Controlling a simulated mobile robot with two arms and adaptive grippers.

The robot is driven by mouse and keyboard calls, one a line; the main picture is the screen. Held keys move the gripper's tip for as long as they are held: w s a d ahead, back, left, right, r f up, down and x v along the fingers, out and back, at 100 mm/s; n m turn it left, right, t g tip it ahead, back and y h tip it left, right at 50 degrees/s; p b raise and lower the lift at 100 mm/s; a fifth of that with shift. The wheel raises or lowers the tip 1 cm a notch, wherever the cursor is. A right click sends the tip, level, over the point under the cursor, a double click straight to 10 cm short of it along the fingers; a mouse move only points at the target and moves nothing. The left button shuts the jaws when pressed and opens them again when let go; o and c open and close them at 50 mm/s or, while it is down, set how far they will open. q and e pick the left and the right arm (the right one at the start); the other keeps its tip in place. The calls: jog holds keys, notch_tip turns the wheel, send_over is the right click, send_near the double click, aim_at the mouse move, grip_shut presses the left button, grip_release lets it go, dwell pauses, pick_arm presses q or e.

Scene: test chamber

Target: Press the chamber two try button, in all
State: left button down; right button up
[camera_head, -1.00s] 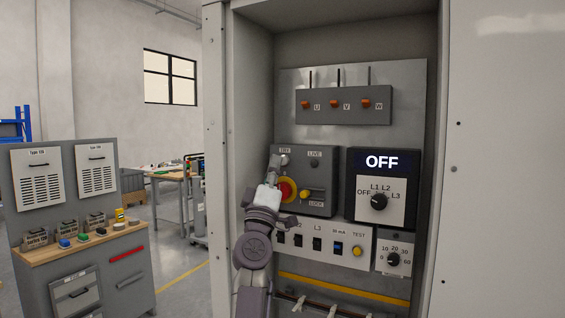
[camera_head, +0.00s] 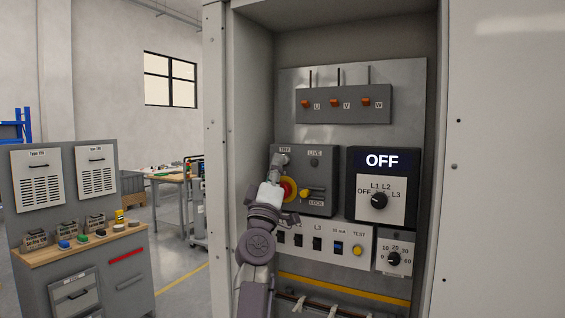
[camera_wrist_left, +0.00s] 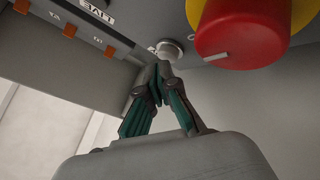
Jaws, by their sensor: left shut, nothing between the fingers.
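The grey panel box (camera_head: 322,207) carries a TRY label at its upper left. In the left wrist view the round grey button (camera_wrist_left: 172,48) shows just beyond the closed fingertips (camera_wrist_left: 160,68). The tips are at or very near its edge; I cannot tell whether they touch. A red knob on a yellow disc (camera_wrist_left: 240,35) sits to the right of the tips. My right gripper is not in view.
An OFF display (camera_head: 381,161) with a rotary selector (camera_head: 379,201) is to the right. Orange levers (camera_head: 335,103) are above, a switch strip (camera_head: 318,243) below. The cabinet's left wall (camera_head: 250,100) stands close beside my left arm. A workbench (camera_head: 80,245) is outside.

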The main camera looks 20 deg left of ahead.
pick_arm(q)
jog(key=shift+w+b, duration=0.4)
jog(key=shift+w, duration=0.05)
dwell(0.3)
jog(key=shift+s, duration=0.1)
jog(key=shift+s+p, duration=0.8)
jog(key=s+p, duration=0.3)
jog(key=s, duration=0.2)
dwell(0.4)
